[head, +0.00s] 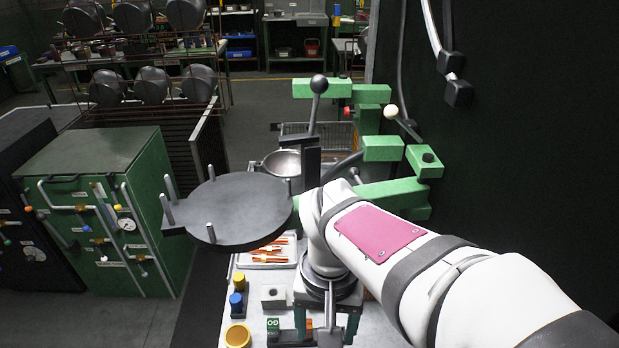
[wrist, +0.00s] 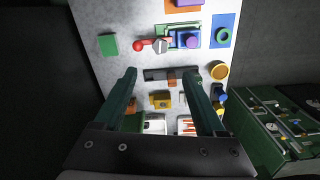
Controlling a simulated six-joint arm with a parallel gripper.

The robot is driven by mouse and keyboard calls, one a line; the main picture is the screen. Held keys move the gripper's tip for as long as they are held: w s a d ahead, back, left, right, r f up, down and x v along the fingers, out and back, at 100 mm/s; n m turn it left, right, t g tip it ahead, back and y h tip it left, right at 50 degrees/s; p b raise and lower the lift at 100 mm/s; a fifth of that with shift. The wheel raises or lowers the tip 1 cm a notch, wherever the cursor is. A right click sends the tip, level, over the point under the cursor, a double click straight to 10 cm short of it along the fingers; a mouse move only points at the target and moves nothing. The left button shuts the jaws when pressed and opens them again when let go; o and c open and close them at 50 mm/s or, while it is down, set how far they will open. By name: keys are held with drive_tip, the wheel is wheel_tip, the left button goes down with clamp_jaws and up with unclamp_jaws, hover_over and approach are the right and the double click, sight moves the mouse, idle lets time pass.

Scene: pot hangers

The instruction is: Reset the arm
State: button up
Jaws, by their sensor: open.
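My gripper (head: 327,330) hangs pointing down over the light worktable (head: 210,347) at the bottom centre of the head view. My white arm reaches to it from the lower right. In the wrist view my gripper (wrist: 162,74) shows two dark green fingers spread wide apart, with no held object visible between them. A dark bar (wrist: 157,74) with a small orange-brown piece lies in the gap between the fingertips as seen from the wrist. It appears to rest on the table below; its distance from the fingers is hard to tell.
A dark round plate with pegs (head: 232,205) stands left of my arm. A green machine frame (head: 383,149) is behind it. A tool tray (head: 268,258), blue cylinder (head: 236,302) and yellow round part (head: 237,336) lie left of my gripper. A red-knobbed lever (wrist: 138,45) shows ahead.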

drive_tip(key=shift+r, duration=0.5)
drive_tip(key=s+d+f+m+y, duration=0.1)
drive_tip(key=s+d+f+m, duration=0.1)
drive_tip(key=s, duration=1.1)
drive_tip(key=shift+s+d+m+y, duration=0.35)
drive_tip(key=shift+m+y, duration=0.05)
drive_tip(key=shift+m, duration=0.3)
drive_tip(key=shift+f, duration=0.1)
